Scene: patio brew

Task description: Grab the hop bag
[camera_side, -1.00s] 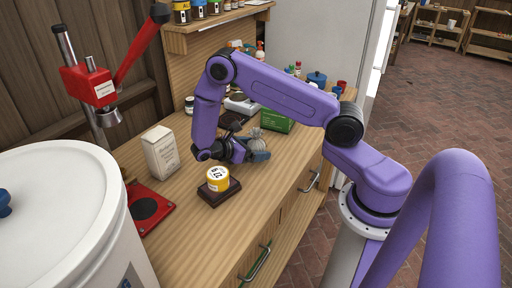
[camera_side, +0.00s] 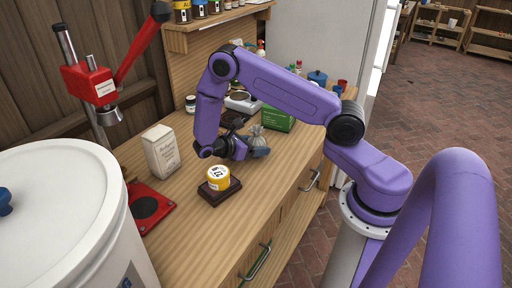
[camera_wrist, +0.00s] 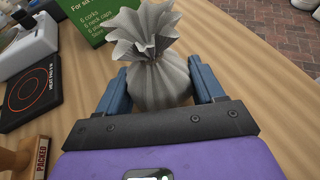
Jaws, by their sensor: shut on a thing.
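The hop bag is a small grey cloth bag (camera_wrist: 160,80) with a pleated, flared top gathered at the neck. In the wrist view it sits between the two blue fingers of my gripper (camera_wrist: 160,88), one on each side of its round body. In the side view the bag (camera_side: 257,134) shows at the fingers of my gripper (camera_side: 258,150), over the wooden worktop. My gripper is shut on it. The bag's underside is hidden, so I cannot tell how far it is from the worktop.
A green box (camera_side: 278,118) stands close behind the bag. A pale carton (camera_side: 160,152) stands to the left. A black heat pad (camera_wrist: 28,92) lies left in the wrist view.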

